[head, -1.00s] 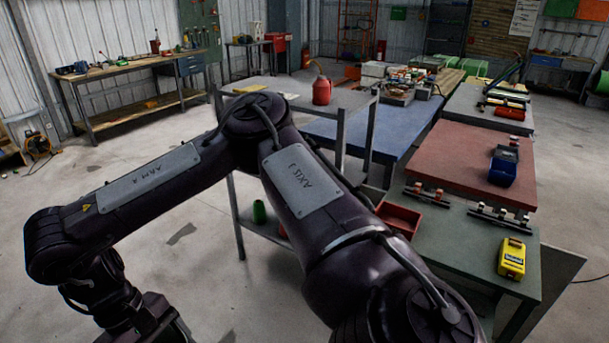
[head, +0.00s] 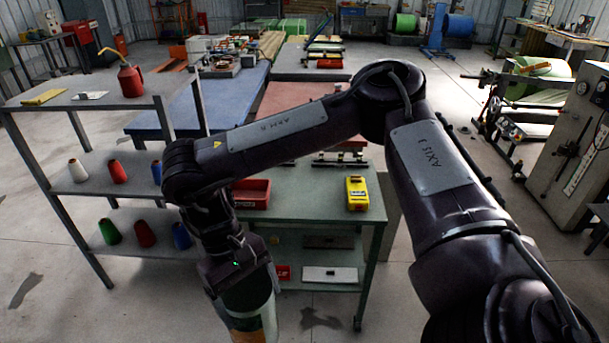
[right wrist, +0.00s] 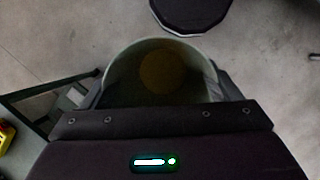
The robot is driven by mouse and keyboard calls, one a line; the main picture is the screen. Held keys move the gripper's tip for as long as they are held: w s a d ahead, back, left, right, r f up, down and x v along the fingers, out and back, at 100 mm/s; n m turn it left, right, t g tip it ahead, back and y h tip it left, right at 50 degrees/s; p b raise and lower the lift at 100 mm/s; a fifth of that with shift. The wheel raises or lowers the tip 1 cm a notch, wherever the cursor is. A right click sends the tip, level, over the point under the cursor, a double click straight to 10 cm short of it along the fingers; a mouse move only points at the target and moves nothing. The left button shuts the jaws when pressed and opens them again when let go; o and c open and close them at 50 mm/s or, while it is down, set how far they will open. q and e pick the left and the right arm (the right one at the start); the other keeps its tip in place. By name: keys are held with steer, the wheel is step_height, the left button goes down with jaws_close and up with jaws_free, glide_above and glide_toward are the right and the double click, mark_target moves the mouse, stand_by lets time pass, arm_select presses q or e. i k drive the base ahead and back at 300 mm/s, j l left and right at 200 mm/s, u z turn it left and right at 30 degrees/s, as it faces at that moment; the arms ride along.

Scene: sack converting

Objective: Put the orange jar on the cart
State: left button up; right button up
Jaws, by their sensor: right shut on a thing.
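My right gripper (head: 243,285) is low in the head view, shut on a jar (head: 252,322) with a pale, greenish upper part and an orange patch below. The jar's lower end is cut off by the frame edge. The right wrist view looks into the jar's open mouth (right wrist: 135,47), with an orange-brown round area inside. The jar hangs in front of the green workbench, apart from it. My left gripper is not in view.
The shelf unit holds several thread cones and a red oil can (head: 130,80). The green bench (head: 312,200) carries a red tray (head: 252,194) and a yellow device (head: 356,193). A grey machine (head: 575,140) stands at the right. Bare floor lies between.

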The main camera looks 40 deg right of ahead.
mark_target(303, 198)
steer(key=i+l+z, duration=0.15)
steer(key=i+l, duration=0.2)
steer(key=i+l+z, duration=0.2)
steer(key=i, duration=0.3)
steer(key=i+l+z, duration=0.15)
steer(key=i+l, duration=0.2)
steer(key=i, duration=0.1)
